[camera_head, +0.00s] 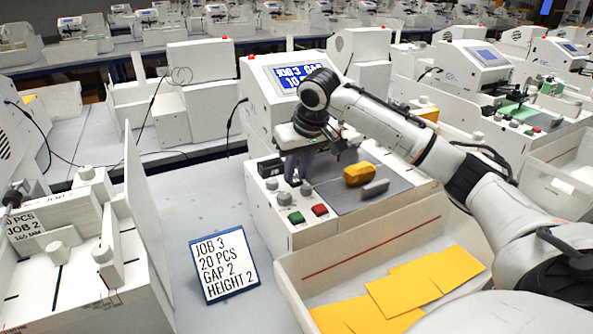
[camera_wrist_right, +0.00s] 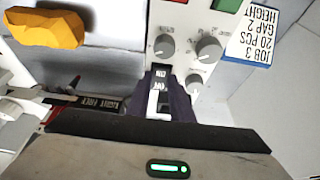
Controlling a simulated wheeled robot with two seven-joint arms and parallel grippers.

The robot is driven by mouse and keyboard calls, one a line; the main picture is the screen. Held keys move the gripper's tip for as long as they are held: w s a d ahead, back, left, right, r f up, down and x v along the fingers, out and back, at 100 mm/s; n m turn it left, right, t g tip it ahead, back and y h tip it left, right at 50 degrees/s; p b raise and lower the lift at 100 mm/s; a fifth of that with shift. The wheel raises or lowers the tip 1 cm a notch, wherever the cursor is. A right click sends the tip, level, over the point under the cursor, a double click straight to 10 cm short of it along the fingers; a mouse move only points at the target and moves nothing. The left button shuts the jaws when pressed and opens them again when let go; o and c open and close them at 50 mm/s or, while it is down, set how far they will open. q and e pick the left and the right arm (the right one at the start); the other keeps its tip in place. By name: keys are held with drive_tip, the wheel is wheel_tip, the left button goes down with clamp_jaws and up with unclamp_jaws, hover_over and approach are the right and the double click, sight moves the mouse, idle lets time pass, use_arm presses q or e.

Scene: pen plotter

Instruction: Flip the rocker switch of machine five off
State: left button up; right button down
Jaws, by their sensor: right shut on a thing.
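My right gripper (camera_head: 297,172) points down at the control panel of the white machine (camera_head: 268,100) whose screen reads JOB 3. In the right wrist view its purple fingers (camera_wrist_right: 162,92) are close together around a black-and-white rocker switch (camera_wrist_right: 158,80) with an ON label. The fingers partly cover the switch, and I cannot tell which way its rocker is tilted. The fingers hide this switch in the head view. No machine number is readable. My left gripper is not in view.
Knobs (camera_wrist_right: 208,48) and green and red buttons (camera_head: 320,210) sit close to the fingers. A yellow lump (camera_head: 359,174) lies on the grey bed. A JOB 3 card (camera_head: 224,264) stands at the left, and a tray (camera_head: 300,284) of yellow envelopes lies in front.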

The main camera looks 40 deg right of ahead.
sight(296, 179)
drive_tip(key=shift+w+d+r+g+y, duration=0.15)
drive_tip(key=shift+w+g+y, duration=0.3)
drive_tip(key=shift+g, duration=0.65)
drive_tip(key=shift+w+g, duration=0.1)
drive_tip(key=shift+g, duration=0.5)
drive_tip(key=c, duration=1.6)
unclamp_jaws()
drive_tip(key=shift+o, duration=0.2)
drive_tip(key=shift+r, duration=0.15)
wheel_tip(296, 179, up, 10)
drive_tip(key=shift+s, duration=0.35)
